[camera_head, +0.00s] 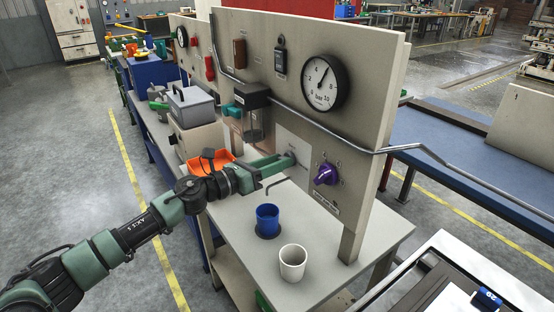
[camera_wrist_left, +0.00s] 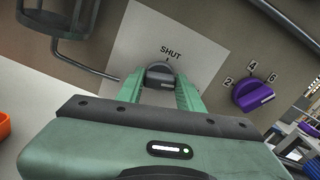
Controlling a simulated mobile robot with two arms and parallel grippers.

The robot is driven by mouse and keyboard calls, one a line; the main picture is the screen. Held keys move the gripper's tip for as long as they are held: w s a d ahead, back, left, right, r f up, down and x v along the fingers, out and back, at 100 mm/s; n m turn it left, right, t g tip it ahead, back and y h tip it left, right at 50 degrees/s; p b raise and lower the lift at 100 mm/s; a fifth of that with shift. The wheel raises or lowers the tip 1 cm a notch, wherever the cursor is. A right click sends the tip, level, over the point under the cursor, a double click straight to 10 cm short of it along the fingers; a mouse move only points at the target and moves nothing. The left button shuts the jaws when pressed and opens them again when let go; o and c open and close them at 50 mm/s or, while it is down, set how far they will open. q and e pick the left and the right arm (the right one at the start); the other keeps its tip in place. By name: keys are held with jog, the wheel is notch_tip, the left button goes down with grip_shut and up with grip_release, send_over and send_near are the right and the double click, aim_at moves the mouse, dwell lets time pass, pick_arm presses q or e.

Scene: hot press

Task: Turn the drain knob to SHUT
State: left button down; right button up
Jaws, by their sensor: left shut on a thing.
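The drain knob (camera_wrist_left: 160,75) is dark grey and sits on a white plate (camera_wrist_left: 196,45) on the upright panel. The word SHUT is printed on the plate just above the knob. My left gripper (camera_wrist_left: 161,88) has its two green fingers on either side of the knob and is shut on it. In the head view, my left gripper (camera_head: 286,161) reaches the panel from the left, and its fingers partly hide the knob. The exact direction of the knob's pointer is hard to tell. My right gripper is not in view.
A purple knob (camera_head: 326,174) with a number scale is right of the drain knob. A pressure gauge (camera_head: 325,83) and a grey pipe (camera_head: 315,121) are above. A blue cup (camera_head: 267,217) and a white cup (camera_head: 292,262) stand on the bench below. An orange bin (camera_head: 207,164) is behind my wrist.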

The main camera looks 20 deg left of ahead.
pick_arm(q)
jog(key=shift+w+a+f+n+p, duration=0.1)
jog(key=shift+n+p, duration=1.85)
jog(key=shift+n, duration=1.75)
jog(key=shift+w+a+f+n+p, duration=0.1)
jog(key=shift+n+p, duration=1.8)
jog(key=shift+n, duration=1.8)
jog(key=c, duration=0.9)
grip_release()
jog(key=shift+s, duration=0.1)
jog(key=b+v, duration=0.2)
jog(key=v, duration=0.5)
jog(key=shift+s+a+b, duration=0.25)
jog(key=shift+s+b, duration=0.05)
jog(key=shift+s, duration=0.05)
